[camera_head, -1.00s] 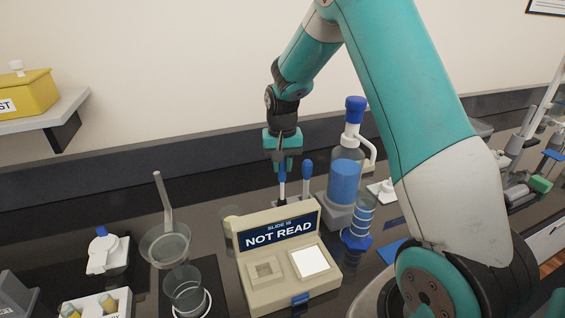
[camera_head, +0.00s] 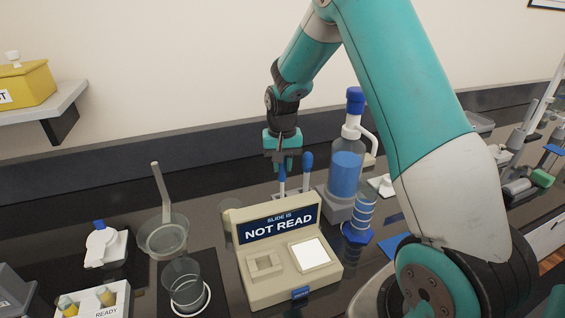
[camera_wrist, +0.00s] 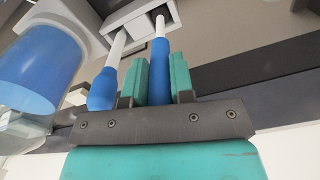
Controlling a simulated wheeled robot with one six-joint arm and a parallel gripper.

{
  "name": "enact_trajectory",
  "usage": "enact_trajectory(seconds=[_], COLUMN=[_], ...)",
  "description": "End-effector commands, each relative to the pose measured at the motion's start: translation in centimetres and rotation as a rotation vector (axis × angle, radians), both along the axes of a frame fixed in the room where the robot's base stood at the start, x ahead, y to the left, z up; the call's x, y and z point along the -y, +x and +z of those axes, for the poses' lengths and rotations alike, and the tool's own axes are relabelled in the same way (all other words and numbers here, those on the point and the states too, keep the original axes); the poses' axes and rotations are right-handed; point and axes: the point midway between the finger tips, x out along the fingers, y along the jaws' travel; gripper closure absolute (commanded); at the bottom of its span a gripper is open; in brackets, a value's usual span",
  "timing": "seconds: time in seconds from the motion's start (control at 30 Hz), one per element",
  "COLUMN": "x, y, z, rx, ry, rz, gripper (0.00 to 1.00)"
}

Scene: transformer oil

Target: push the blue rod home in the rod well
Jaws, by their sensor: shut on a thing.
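My gripper (camera_head: 283,165) points down behind the sign box and is shut on a blue-handled rod (camera_head: 282,183). In the wrist view the rod's blue handle (camera_wrist: 159,72) lies between the two teal fingers. Its pale shaft runs to a light grey block with a dark opening, which I take as the rod well (camera_wrist: 138,14); how deep the tip sits I cannot tell. A second blue-topped rod (camera_head: 307,161) stands just to the right, outside the fingers; it shows left of them in the wrist view (camera_wrist: 104,88).
The beige NOT READ box (camera_head: 285,262) stands in front of the gripper. A blue-filled pump bottle (camera_head: 345,168) stands close on the right, with a ringed blue cylinder (camera_head: 362,215) before it. Beakers (camera_head: 185,282) and a bowl with a handle (camera_head: 165,235) stand left.

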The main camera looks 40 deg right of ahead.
Motion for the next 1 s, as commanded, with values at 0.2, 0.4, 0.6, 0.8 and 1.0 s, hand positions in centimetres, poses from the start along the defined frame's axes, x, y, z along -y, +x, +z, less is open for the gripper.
enact_trajectory(seconds=[0.2, 0.4, 0.6, 0.8, 1.0], x=[0.0, 0.0, 0.0, 0.0, 0.0], y=[0.0, 0.0, 0.0, 0.0, 0.0], z=[-0.7, -1.2, -1.6, -1.7, -1.7], rx=[-0.001, 0.000, 0.000, 0.001, 0.000], ry=[0.001, 0.000, 0.000, -0.001, 0.000], rz=[0.000, 0.000, 0.000, 0.000, 0.000], gripper=[1.00, 1.00, 1.00, 0.53, 0.48])
